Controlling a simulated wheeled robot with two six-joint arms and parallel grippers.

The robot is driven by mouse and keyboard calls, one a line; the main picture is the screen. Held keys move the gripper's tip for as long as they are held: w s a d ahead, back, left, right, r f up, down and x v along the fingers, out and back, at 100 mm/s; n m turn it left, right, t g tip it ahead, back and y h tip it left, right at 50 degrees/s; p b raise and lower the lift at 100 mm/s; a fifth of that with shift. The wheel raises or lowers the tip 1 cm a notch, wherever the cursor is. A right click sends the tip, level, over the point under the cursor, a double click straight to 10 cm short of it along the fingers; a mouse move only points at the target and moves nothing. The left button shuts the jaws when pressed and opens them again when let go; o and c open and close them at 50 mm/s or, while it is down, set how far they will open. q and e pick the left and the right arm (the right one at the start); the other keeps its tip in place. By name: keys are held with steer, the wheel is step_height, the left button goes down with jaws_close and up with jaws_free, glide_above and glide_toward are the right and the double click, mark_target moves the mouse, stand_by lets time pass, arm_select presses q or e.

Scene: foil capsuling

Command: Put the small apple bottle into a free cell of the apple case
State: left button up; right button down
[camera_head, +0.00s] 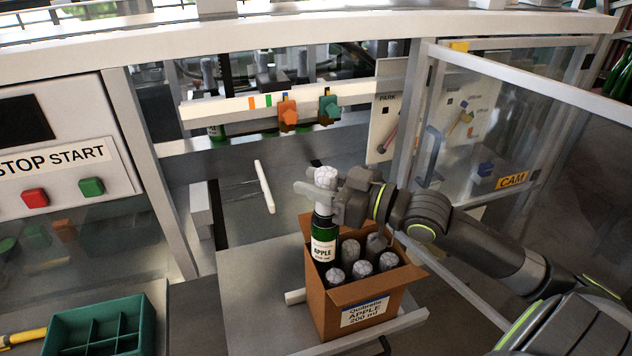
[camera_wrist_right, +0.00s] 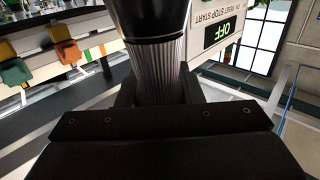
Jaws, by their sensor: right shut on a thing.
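The small apple bottle (camera_head: 322,236) is green with a white APPLE label and a silver foil top. My right gripper (camera_head: 328,194) is shut around its foil neck and holds it upright. In the right wrist view the ribbed foil neck (camera_wrist_right: 158,75) stands between the fingers. The apple case (camera_head: 362,285) is an open brown carton with an APPLE 200 ml label. Several foil-topped bottles stand in it. The held bottle is over the case's back left part, its lower end at or behind the rim; whether it is inside a cell I cannot tell. My left gripper is out of view.
The case stands on a grey shelf (camera_head: 252,310). A white bar handle (camera_head: 264,187) is behind it to the left. A green divided tray (camera_head: 100,330) is at the lower left. A clear door panel (camera_head: 500,130) stands behind my right arm.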

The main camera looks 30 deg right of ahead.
mark_target(317, 211)
steer(key=shift+r+p, duration=1.15)
steer(key=shift+r, duration=0.25)
steer(key=shift+f+b, duration=4.5)
steer(key=shift+f, duration=0.1)
steer(key=c, duration=0.9)
jaws_free()
